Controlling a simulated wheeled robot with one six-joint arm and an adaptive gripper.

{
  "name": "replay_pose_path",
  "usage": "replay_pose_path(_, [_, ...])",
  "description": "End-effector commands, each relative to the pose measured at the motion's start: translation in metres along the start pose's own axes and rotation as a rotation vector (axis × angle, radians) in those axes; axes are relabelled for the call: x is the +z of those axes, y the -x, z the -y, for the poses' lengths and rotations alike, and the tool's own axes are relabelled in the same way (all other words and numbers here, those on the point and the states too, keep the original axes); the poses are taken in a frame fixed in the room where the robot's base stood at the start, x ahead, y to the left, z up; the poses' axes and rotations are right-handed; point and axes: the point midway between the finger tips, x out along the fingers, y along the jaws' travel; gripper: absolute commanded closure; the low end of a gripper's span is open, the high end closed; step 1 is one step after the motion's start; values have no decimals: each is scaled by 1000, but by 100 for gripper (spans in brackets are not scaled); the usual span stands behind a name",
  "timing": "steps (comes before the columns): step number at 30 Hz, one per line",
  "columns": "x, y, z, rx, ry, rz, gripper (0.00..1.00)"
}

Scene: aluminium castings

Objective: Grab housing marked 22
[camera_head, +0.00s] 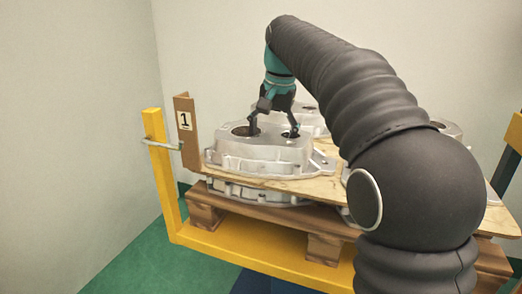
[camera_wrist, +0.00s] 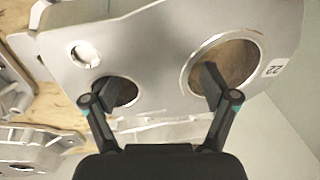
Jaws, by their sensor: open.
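The housing marked 22 (camera_wrist: 150,50) is a grey aluminium casting with a large round bore and a smaller one. Its label "22" (camera_wrist: 272,68) shows at the right in the wrist view. In the head view this housing (camera_head: 270,152) lies at the left end of the upper wooden board. My gripper (camera_wrist: 160,90) is open over it, one finger at the large bore and the other at the smaller bore. In the head view my gripper (camera_head: 272,130) points down onto the housing's top. Whether the fingertips touch the bore walls, I cannot tell.
Other castings (camera_wrist: 35,145) lie close by on the wooden board (camera_head: 318,187). More castings sit in a layer below it (camera_head: 262,193), on a brown pallet (camera_head: 270,222). A yellow frame (camera_head: 165,190) and a post marked 1 (camera_head: 187,145) stand at the left.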

Motion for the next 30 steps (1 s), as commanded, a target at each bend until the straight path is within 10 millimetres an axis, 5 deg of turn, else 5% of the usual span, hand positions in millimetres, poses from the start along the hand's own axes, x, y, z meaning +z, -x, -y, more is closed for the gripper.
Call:
replay_pose_path(11, [0,-9,0,-1,0,-1,17])
replay_pose_path(21, [0,-9,0,0,0,0,100])
replay_pose_path(30, [0,-6,1,-4,1,-4,100])
